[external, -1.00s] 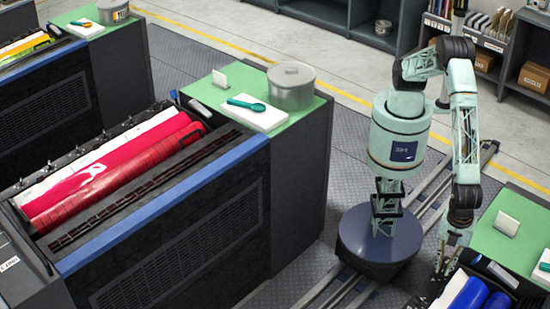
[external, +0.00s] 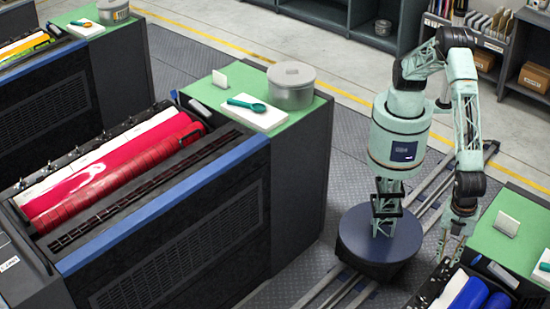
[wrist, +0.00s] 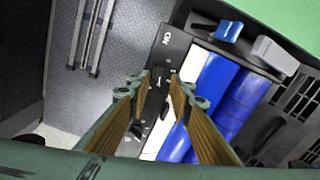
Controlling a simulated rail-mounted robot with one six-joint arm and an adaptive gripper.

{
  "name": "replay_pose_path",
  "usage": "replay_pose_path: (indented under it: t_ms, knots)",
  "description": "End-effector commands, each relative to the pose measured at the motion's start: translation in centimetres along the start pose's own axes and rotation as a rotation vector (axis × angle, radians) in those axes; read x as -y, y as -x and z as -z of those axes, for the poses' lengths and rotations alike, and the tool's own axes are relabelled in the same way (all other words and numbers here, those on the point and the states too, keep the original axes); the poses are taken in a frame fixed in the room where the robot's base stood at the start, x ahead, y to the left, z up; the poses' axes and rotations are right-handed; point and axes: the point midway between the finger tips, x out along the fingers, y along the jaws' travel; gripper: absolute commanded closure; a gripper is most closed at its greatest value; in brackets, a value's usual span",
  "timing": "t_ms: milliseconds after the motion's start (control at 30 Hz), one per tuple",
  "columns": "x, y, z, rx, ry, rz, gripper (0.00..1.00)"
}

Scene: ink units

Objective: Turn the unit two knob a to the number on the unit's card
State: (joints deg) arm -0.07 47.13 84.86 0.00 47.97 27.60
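The unit with blue rollers (external: 470,296) stands at the lower right in the external view, and the blue rollers (wrist: 222,95) also show in the wrist view. Its dark control panel (wrist: 172,48) carries small white markings. A black knob (wrist: 160,75) shows between my fingertips, and another dark knob (wrist: 137,130) is partly covered by the left finger. I cannot tell which is knob a. My gripper (wrist: 155,88) is open above the panel, its fingers apart; it also shows in the external view (external: 451,255). A pale card (external: 507,224) stands on the unit's green top; no number is readable.
Floor rails (wrist: 92,35) run alongside.

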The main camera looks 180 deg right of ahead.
Motion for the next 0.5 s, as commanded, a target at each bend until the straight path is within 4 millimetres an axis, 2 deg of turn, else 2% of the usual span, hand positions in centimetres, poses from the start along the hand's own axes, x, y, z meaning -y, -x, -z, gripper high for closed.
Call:
replay_pose_path:
  t_ms: [200,500]
  knots:
    - [0.0,3.4,0.0,-0.001,0.000,0.001,0.80]
    - [0.0,6.4,0.0,0.000,0.000,0.000,0.80]
